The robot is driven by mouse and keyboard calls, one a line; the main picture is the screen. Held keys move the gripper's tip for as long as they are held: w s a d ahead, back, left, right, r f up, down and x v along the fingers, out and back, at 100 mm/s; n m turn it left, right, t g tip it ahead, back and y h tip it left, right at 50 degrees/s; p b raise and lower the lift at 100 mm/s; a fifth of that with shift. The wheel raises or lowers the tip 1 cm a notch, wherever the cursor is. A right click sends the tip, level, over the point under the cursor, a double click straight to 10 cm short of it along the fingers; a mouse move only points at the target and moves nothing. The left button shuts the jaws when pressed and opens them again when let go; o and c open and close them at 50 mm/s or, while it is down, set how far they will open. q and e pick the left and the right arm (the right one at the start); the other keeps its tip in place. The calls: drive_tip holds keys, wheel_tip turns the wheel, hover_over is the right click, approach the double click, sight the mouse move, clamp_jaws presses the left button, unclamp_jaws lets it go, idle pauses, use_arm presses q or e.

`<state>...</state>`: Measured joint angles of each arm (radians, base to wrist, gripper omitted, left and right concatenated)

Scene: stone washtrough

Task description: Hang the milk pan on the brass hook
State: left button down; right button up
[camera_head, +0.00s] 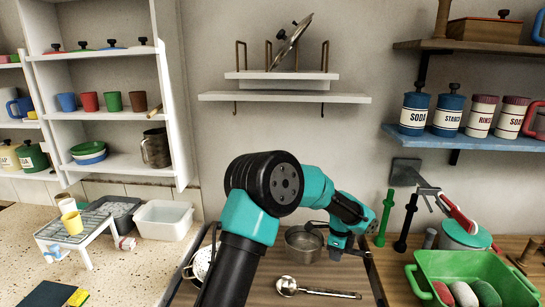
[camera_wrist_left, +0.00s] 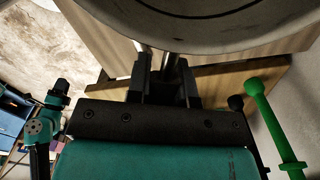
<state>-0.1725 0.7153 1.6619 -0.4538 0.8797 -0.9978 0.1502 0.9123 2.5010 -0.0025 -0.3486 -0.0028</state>
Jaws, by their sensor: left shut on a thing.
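The milk pan (camera_head: 303,243) is a grey metal pan, held level low over the wooden counter in front of the wall. Its round underside or wall (camera_wrist_left: 205,30) fills the top of the left wrist view. My left gripper (camera_head: 342,243) is at the right side of the pan and is shut on its handle (camera_wrist_left: 165,62); the arm hides part of this. Two small hooks hang under the white wall shelf, one at the left (camera_head: 235,108) and one at the right (camera_head: 322,110); both look empty, and their brass colour is hard to tell. My right gripper is out of view.
The white shelf (camera_head: 285,97) carries a rack with a tilted lid (camera_head: 291,42). A ladle (camera_head: 315,292) lies on the counter. Green (camera_head: 385,218) and black upright tools and a green crate (camera_head: 470,268) stand at the right. The wall between pan and shelf is clear.

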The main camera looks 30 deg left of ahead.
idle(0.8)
use_arm(q)
drive_tip(key=s+n, duration=0.7)
drive_tip(key=n, duration=0.6)
drive_tip(key=shift+a+r+n, duration=0.3)
drive_tip(key=shift+a+r, duration=0.05)
drive_tip(key=shift+a, duration=0.1)
drive_tip(key=w+m, duration=0.7)
drive_tip(key=m, duration=0.6)
drive_tip(key=shift+d+f+m, duration=0.3)
drive_tip(key=shift+d+f, duration=0.05)
drive_tip(key=shift+d, duration=0.1)
